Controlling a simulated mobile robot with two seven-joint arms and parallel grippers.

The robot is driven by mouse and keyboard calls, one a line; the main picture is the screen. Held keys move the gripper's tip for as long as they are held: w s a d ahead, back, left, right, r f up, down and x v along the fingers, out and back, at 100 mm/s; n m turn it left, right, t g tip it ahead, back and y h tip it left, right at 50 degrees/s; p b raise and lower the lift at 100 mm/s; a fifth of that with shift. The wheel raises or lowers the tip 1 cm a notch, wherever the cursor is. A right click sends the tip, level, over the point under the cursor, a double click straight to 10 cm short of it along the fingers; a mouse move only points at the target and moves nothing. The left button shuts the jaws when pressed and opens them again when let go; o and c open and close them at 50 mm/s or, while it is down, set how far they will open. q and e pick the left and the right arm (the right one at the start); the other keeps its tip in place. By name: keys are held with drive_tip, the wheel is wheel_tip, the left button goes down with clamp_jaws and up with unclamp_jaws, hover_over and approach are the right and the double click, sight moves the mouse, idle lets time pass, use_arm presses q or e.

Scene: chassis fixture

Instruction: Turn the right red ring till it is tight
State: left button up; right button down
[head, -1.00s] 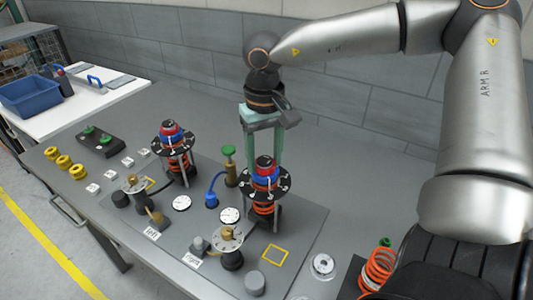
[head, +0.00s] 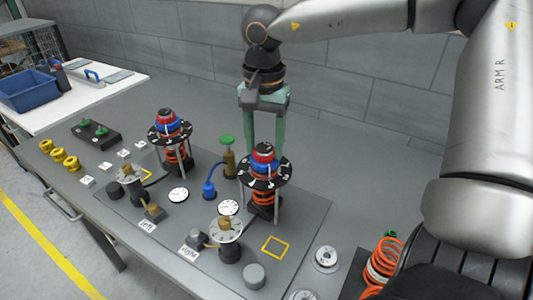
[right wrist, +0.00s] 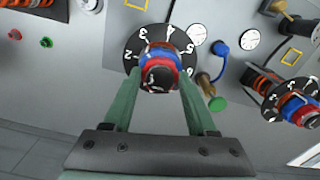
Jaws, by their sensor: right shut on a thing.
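The right red ring (right wrist: 163,48) sits around the blue-and-black top of the right spring unit, above a black numbered disc (right wrist: 132,50) in the right wrist view. In the head view the unit's red and blue top (head: 263,158) stands over its orange spring (head: 265,194). My right gripper (head: 265,150) comes down from above; its green fingers lie on either side of the top. In the right wrist view the gripper (right wrist: 160,80) is shut on the ring, the fingertips partly hidden behind it. My left gripper is in neither view.
The left spring unit (head: 170,130) stands to the left. A brass valve with a green knob (head: 227,141) and a blue hose (head: 209,188) are close beside the right unit. A loose orange spring (head: 383,262) is at the right.

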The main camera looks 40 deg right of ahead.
drive_tip(key=m+b, duration=0.1)
drive_tip(key=m, duration=0.3)
drive_tip(key=shift+m+b, duration=0.35)
drive_tip(key=shift+m, duration=0.05)
drive_tip(key=shift+m+b, duration=0.3)
drive_tip(key=shift+m, duration=0.6)
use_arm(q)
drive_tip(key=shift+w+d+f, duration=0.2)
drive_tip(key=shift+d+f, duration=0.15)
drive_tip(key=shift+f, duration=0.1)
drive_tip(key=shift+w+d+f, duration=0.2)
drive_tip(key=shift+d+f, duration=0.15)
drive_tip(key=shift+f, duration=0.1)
use_arm(e)
drive_tip(key=shift+m, duration=0.9)
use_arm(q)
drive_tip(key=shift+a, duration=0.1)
use_arm(e)
drive_tip(key=c, duration=0.5)
unclamp_jaws()
wheel_tip(320, 180, up, 7)
drive_tip(key=p, duration=0.5)
drive_tip(key=shift+r+p, duration=0.15)
drive_tip(key=shift+p, duration=0.25)
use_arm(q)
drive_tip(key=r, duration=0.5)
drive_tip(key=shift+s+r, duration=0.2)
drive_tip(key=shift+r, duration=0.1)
